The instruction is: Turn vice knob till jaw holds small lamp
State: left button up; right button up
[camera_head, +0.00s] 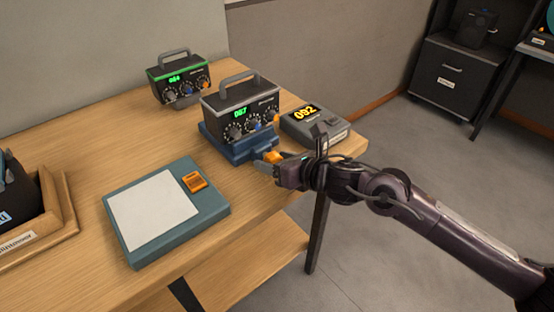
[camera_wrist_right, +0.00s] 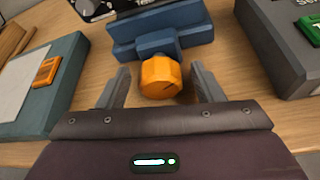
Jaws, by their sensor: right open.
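A blue vice (camera_head: 228,149) stands on the table in front of a black box with dials, and it fills the top middle of the right wrist view (camera_wrist_right: 185,38). Its orange knob (camera_wrist_right: 160,77) faces my right gripper; it shows small and partly covered in the head view (camera_head: 274,155). My right gripper (camera_wrist_right: 160,70) is open, with one finger on each side of the knob and a visible gap at each side. In the head view the right gripper (camera_head: 267,161) reaches in from the right. I cannot make out a small lamp in the vice.
The black dial box (camera_head: 240,100) stands behind the vice, and another (camera_head: 180,78) farther back. A grey device with a yellow display (camera_head: 315,122) is right of the vice. A teal panel (camera_head: 165,210) lies left. A wooden tray (camera_head: 60,215) is far left.

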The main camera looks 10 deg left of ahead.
jog(key=shift+c, duration=0.4)
jog(key=c, duration=0.9)
jog(key=shift+w+f+m+g+y+b, duration=0.15)
jog(key=shift+m+g+y+b, duration=0.2)
jog(key=shift+m+b, duration=0.35)
jog(key=shift+m, duration=0.3)
pick_arm(q)
jog(key=w, duration=0.3)
jog(key=shift+w+d+r, duration=0.15)
jog(key=shift+w+d, duration=0.15)
jog(key=shift+d, duration=0.05)
pick_arm(e)
jog(key=o, duration=1)
jog(key=shift+d, duration=0.1)
pick_arm(q)
jog(key=shift+s, duration=0.1)
pick_arm(e)
jog(key=shift+d, duration=0.15)
